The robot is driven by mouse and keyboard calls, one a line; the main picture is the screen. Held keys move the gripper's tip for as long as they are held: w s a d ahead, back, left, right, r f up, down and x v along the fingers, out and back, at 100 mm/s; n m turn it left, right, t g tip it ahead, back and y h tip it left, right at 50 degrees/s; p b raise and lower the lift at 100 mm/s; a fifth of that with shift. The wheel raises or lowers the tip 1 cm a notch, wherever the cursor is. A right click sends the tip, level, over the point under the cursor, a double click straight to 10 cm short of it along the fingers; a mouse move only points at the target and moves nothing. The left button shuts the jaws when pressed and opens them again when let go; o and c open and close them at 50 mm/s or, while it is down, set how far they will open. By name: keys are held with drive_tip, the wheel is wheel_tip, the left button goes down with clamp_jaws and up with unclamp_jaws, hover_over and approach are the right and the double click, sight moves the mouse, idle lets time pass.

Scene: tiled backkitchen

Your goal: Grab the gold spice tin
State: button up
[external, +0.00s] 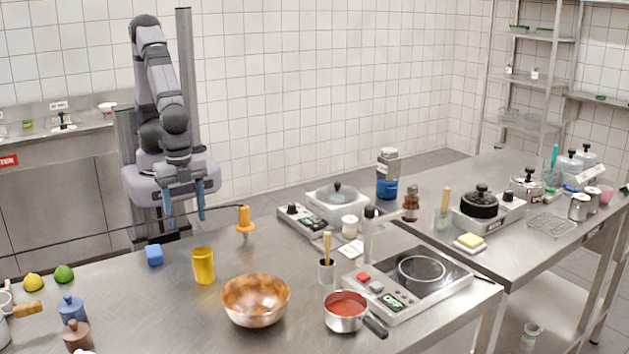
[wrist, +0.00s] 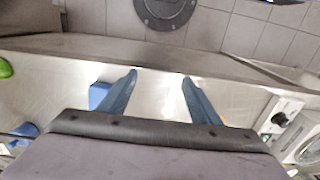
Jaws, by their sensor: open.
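The gold spice tin appears to be the upright yellow-gold cylinder (external: 203,265) on the near steel table, left of the copper-coloured bowl in the external view. I cannot make it out in the wrist view, where my gripper's body covers the lower middle. My gripper (external: 185,219) hangs over the far edge area of the table, behind and above the tin, with blue fingers pointing down. The fingers are apart with nothing between them, as the wrist view (wrist: 160,77) also shows.
A blue block (external: 154,255) lies left of the tin, and an orange-topped item (external: 245,220) stands behind it to the right. The copper-coloured bowl (external: 255,301) is at its front right. A lime (external: 64,273) and lemon (external: 33,282) lie far left. Bare steel surrounds the tin.

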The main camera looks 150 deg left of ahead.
drive_tip(key=w+a+r+t+y+p, duration=0.1)
drive_tip(key=w+a+r+y+p, duration=0.1)
drive_tip(key=a, duration=0.8)
drive_tip(key=w+a+r+t+y+p, duration=0.1)
drive_tip(key=w+a+t+y+p, duration=0.15)
drive_tip(key=a, duration=0.75)
drive_tip(key=w+r+m+t+h, duration=0.1)
drive_tip(key=w+r+t, duration=0.1)
drive_tip(key=w, duration=0.4)
drive_tip(key=w+d+r+m+t+h+p, duration=0.1)
drive_tip(key=w+d+r+m+t+h, duration=0.1)
drive_tip(key=w, duration=0.3)
drive_tip(key=m+t+h+b, duration=0.2)
drive_tip(key=m+h+b, duration=0.25)
drive_tip(key=h, duration=0.55)
hover_over(201, 266)
drive_tip(key=s+a, duration=0.4)
drive_tip(key=a, duration=0.2)
wheel_tip(201, 266, down, 3)
drive_tip(key=shift+m+t+h, duration=0.35)
drive_tip(key=d+f, duration=0.1)
drive_tip(key=f, duration=0.1)
drive_tip(key=d+f+b, duration=0.1)
drive_tip(key=shift+d+f+b, duration=0.15)
drive_tip(key=shift+f+b, duration=0.15)
drive_tip(key=shift+f, duration=0.1)
drive_tip(key=shift+d+f, duration=0.1)
drive_tip(key=shift+f, duration=0.15)
drive_tip(key=shift+p+x, duration=1.05)
drive_tip(key=shift+x, duration=2.55)
